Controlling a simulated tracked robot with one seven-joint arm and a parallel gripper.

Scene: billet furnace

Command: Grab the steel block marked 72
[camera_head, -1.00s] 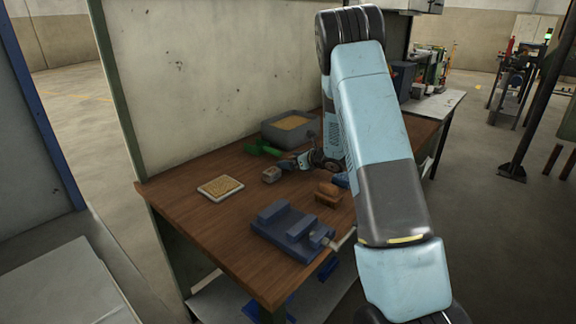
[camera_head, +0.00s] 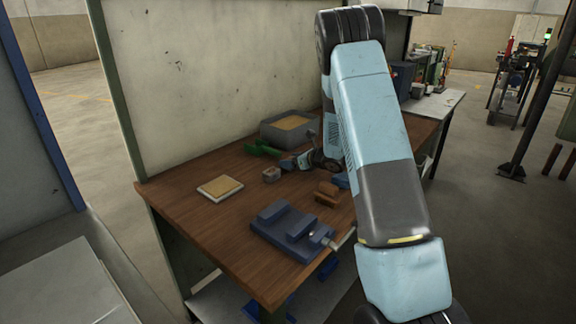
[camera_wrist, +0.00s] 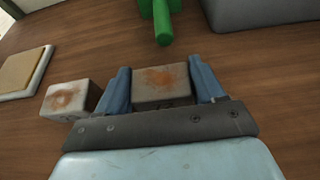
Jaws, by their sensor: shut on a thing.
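My gripper (camera_wrist: 160,72) is shut on a grey steel block (camera_wrist: 163,92) with a rusty orange patch on top. One blue finger presses on each side of it. A second grey block (camera_wrist: 69,99), with similar rusty patches, sits on the wooden bench just outside the left finger. I cannot read a number on either block. In the head view my gripper (camera_head: 292,163) is low over the bench, and the loose block (camera_head: 271,174) shows beside it. The held block is hard to make out there.
A green tool (camera_head: 262,149) and a grey bin (camera_head: 290,128) lie beyond my gripper. A pale tray (camera_head: 220,188) is to the left. A blue vise (camera_head: 292,231) and a brown wooden object (camera_head: 327,194) are nearer. The bench front left is clear.

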